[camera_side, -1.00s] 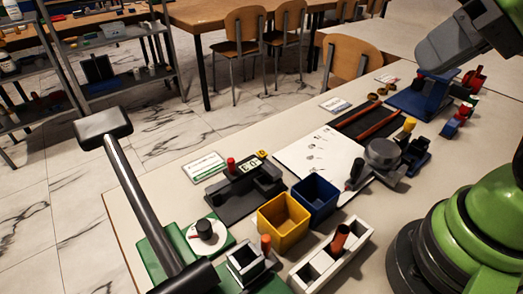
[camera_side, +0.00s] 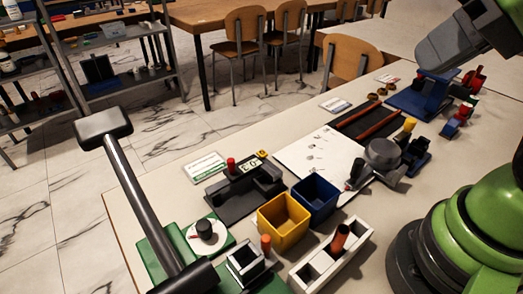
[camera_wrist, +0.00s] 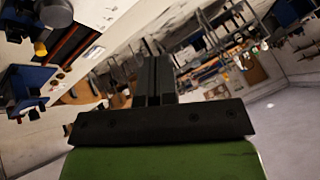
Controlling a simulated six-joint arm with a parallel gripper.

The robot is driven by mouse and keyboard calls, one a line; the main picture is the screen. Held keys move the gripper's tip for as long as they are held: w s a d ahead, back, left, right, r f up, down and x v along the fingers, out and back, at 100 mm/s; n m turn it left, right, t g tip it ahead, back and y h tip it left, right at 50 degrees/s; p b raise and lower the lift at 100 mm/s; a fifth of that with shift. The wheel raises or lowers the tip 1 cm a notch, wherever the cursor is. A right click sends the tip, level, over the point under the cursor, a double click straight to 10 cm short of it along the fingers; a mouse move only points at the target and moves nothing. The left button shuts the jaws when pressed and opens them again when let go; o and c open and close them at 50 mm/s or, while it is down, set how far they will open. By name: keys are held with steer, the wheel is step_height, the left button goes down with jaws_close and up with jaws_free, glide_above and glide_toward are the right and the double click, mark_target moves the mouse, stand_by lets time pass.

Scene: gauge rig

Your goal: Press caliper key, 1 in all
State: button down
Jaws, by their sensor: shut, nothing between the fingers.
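A dark grey gauge block (camera_side: 231,199) lies on the table in the side view. It bears a red knob (camera_side: 231,164), a small pale display (camera_side: 249,168) and a small yellow part (camera_side: 262,154). This may be the caliper with its key; the key cannot be told for certain. The display's reading is too small to read. My gripper (camera_wrist: 153,70) shows in the wrist view with its two dark fingers together and nothing between them. It is away from the gauge block, which is not recognisable in the wrist view.
Near the block stand a yellow bin (camera_side: 283,222), a blue bin (camera_side: 315,198) and a white slotted holder (camera_side: 320,268). A green base with a round dial (camera_side: 206,234) is at the front left. A white sheet (camera_side: 310,155) lies behind the bins. A blue fixture (camera_side: 425,95) stands far right.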

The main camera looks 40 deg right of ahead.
stand_by(0.4)
steer(key=n+t, duration=0.2)
steer(key=n, duration=1.3)
glide_above(261, 155)
step_height(261, 155, down, 15)
steer(key=shift+f, duration=4.35)
steer(key=shift+f, duration=0.1)
steer(key=shift+f, duration=0.3)
